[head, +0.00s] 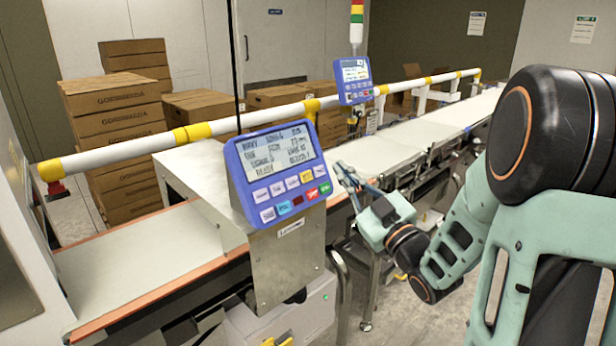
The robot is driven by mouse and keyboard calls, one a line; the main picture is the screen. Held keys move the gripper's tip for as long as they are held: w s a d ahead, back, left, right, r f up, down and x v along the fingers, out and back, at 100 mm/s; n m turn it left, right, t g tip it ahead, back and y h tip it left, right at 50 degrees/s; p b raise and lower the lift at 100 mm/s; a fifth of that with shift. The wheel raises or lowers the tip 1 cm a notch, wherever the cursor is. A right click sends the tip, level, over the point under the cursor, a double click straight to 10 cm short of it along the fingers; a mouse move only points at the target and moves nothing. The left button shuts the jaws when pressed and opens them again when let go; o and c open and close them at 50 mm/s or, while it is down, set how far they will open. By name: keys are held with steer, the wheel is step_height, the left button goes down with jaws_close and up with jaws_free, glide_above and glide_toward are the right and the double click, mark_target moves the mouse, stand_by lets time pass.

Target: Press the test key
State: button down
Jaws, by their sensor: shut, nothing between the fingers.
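The blue control panel (283,172) is mounted on a steel bracket in the middle of the head view, its face tilted up towards me. It has a lit text screen and two rows of keys below: pale ones, a yellow key (307,177), a light-blue key (284,207), a dark red key (298,200), a red key (312,194) and a green key (325,188). The key labels are too small to read, so I cannot tell which is the test key. My gripper (343,170) is shut and empty, just right of the panel, apart from the keys in the picture.
A second blue panel (353,80) stands farther back beside the belt. A white and yellow guard rail (240,122) runs behind the near panel. The conveyor belt (130,255) passes beneath. Cartons (115,120) are stacked behind. A curved steel tube (343,285) stands below my gripper.

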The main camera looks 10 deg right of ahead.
mark_target(306, 177)
steer(key=shift+w+a+f+b, duration=0.45)
steer(key=shift+w+a+f, duration=0.25)
steer(key=shift+w, duration=0.35)
steer(key=shift+w+a+f+b, duration=0.45)
steer(key=shift+w+a+f, duration=0.3)
steer(key=shift+w, duration=0.3)
steer(key=shift+w+a+f+b, duration=0.5)
steer(key=shift+w+a, duration=0.3)
steer(key=shift+w, duration=0.25)
steer(key=shift+w+a+f+b, duration=0.1)
steer(key=shift+w+f+b, duration=0.1)
steer(key=shift+b, duration=0.15)
steer(key=shift+w+a+b, duration=0.1)
steer(key=shift+b, duration=0.2)
steer(key=shift+w+a+f+b, duration=0.2)
steer(key=shift+w+a+b, duration=0.1)
steer(key=shift+b, duration=0.2)
steer(key=shift+s+d, duration=0.1)
steer(key=shift+d, duration=0.05)
steer(key=shift+s+d+r, duration=0.35)
steer(key=shift+s+r, duration=0.05)
steer(key=shift+s, duration=0.1)
